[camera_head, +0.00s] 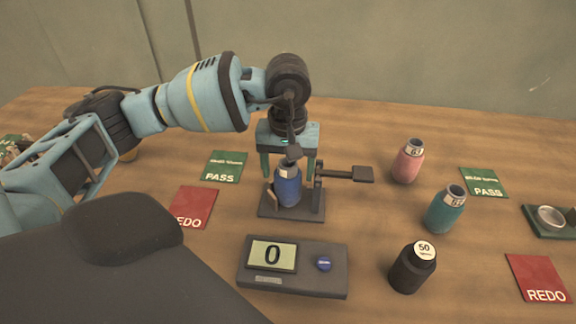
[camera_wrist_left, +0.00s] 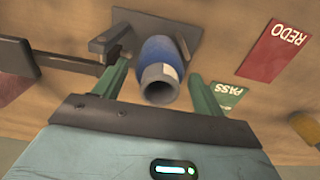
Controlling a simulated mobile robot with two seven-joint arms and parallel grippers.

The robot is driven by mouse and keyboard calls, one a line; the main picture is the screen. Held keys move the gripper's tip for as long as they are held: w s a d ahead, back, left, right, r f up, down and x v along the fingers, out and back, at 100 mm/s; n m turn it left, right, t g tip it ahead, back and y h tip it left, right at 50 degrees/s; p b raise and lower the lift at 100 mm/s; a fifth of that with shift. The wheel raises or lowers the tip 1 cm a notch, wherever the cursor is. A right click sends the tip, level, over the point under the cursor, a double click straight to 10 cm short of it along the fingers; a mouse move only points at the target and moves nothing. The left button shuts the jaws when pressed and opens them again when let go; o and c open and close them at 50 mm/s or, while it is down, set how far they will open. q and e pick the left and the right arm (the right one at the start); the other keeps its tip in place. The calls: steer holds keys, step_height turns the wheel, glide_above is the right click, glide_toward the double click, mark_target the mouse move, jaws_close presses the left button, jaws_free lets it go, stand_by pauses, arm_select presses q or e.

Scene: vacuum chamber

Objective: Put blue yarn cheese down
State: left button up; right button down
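The blue yarn cheese (camera_head: 288,187), a blue bobbin with a pale tube top, stands upright on a dark fixture base (camera_head: 305,213) with a side lever. In the left wrist view, the blue yarn cheese (camera_wrist_left: 158,55) shows its hollow end towards the camera, between the two green fingers. My left gripper (camera_head: 288,170) points down over it. In the left wrist view, my left gripper (camera_wrist_left: 160,78) is open, with a gap on each side of the bobbin. My right gripper is not in view.
A scale (camera_head: 292,267) reading 0 lies in front. Pink (camera_head: 408,162) and teal (camera_head: 446,211) bobbins and a black weight (camera_head: 412,268) stand to the right. Green PASS (camera_head: 224,167) and red REDO (camera_head: 193,207) mats lie left; another PASS (camera_head: 484,183) and REDO (camera_head: 540,279) lie right.

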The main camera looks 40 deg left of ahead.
arm_select(q)
steer(key=shift+o, duration=0.2)
step_height(320, 180, up, 12)
steer(key=shift+r, duration=0.2)
stand_by(0.4)
stand_by(1.0)
